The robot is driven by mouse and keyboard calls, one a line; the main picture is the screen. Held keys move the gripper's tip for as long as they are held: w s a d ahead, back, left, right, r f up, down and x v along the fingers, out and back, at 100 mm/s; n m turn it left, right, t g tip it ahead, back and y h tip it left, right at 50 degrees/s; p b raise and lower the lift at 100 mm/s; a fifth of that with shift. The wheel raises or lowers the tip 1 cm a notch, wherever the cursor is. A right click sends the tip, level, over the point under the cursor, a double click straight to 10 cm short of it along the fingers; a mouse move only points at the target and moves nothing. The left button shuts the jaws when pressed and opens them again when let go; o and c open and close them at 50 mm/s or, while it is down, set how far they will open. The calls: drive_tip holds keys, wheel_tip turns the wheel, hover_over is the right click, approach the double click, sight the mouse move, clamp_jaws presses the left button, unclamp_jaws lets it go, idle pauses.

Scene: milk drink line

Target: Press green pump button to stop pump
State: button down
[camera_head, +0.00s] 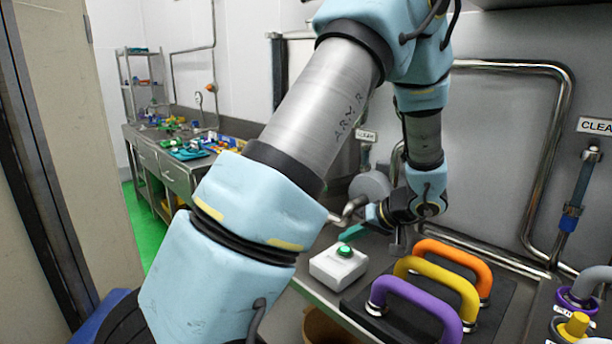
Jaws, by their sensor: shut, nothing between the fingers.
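The green pump button (345,251) is a small round cap on top of a white box (339,267). The box sits on the metal counter, left of the coloured handles. My gripper (374,214) is at the end of my arm, above and behind the box and a little to its right. It appears apart from the button. Its fingers are shut and hold nothing. They are small and partly dark in this view, so their exact tips are hard to make out.
Orange (455,258), yellow (440,283) and purple (412,299) arched handles stand on a dark plate close to the right of the box. A teal piece (353,232) lies just behind the button. Metal pipes (560,120) run along the wall. A cluttered workbench (160,165) stands far left.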

sight(348, 252)
drive_tip(key=shift+f, duration=0.1)
drive_tip(key=shift+f+b, duration=0.35)
drive_tip(key=shift+b, duration=0.45)
drive_tip(key=shift+f+b, duration=0.45)
drive_tip(key=shift+b, duration=0.35)
idle(0.5)
drive_tip(key=shift+r, duration=0.95)
wheel_tip(348, 252, up, 6)
drive_tip(key=p, duration=0.2)
idle(0.4)
